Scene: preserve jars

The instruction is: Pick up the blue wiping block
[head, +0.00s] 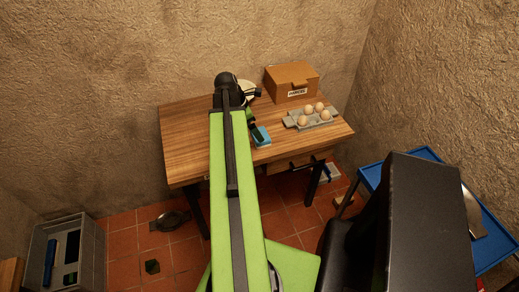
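The blue wiping block (262,137) lies on the wooden table (185,150), near its front edge and just right of my arm. My green arm reaches up over the table. My gripper (256,134) hangs at the arm's far end, pointing down beside the block's left part and overlapping it in the picture. I cannot tell whether it touches the block. Its fingers are small and dark here, so I cannot tell whether they are open or shut.
A cardboard box (291,82) stands at the table's back right. An egg carton (314,121) with several eggs sits in front of it. A white round item (246,88) is partly hidden behind my arm. A blue tray cart (489,252) stands at right, a grey crate (91,243) at lower left.

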